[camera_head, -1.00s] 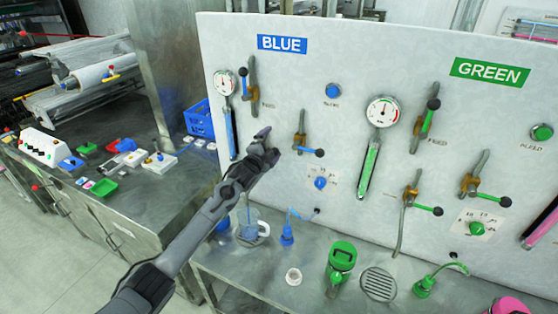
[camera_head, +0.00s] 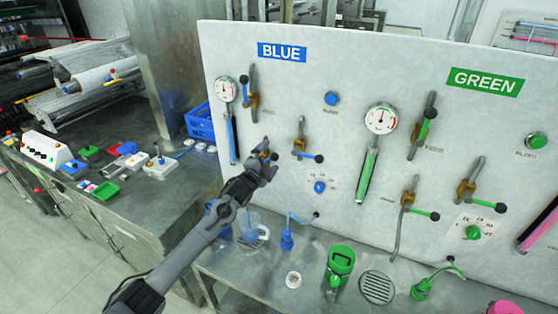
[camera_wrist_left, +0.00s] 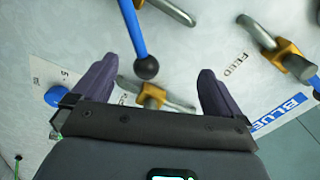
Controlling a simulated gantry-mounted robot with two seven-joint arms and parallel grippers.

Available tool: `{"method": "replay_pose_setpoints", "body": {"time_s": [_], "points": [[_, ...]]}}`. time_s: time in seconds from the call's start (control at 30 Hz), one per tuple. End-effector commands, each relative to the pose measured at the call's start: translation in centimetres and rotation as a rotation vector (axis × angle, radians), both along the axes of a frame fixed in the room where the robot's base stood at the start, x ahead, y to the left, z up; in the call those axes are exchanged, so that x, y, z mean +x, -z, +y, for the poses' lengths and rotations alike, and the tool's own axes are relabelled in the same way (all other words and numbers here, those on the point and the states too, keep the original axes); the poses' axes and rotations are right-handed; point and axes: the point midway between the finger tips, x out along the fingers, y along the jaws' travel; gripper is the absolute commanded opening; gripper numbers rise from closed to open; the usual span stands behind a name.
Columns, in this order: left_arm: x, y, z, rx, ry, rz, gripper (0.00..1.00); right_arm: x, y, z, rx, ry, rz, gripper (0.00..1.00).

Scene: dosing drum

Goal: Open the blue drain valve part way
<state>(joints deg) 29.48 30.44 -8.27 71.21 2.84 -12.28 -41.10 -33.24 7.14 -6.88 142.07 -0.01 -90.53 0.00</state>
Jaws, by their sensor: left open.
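My left gripper (camera_head: 266,160) is at the white panel under the BLUE sign, in front of a blue-side valve whose brass body is mostly hidden behind it. In the left wrist view the gripper (camera_wrist_left: 160,72) is open. A blue lever (camera_wrist_left: 133,28) with a black ball (camera_wrist_left: 146,67) reaches in from the top, and the ball shows between the fingers. This valve's body is out of that view and its label is hidden, so I cannot confirm it is the drain valve. Contact is not clear. My right gripper is not in view.
Close by are another blue-side brass valve (camera_head: 299,147), the feed valve (camera_head: 252,101) and a blue knob (camera_head: 319,187). The green-side valves are farther right.

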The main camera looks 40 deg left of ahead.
Motion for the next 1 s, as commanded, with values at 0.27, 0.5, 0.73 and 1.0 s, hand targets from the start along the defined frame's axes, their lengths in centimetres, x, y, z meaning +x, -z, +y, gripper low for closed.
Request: {"method": "replay_pose_setpoints", "body": {"time_s": [0.27,0.5,0.73,1.0], "points": [[-3.4,-0.4,-0.7,0.001,0.002,0.002,1.0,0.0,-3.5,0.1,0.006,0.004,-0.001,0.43],[-5.4,-0.2,-1.1,0.001,0.001,0.002,1.0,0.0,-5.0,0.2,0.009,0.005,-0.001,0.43],[-5.8,0.0,-1.1,0.0,0.0,-0.001,1.0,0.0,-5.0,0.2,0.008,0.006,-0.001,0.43],[-5.7,0.0,-1.1,0.0,0.0,0.0,1.0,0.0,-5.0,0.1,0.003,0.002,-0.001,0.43]]}}
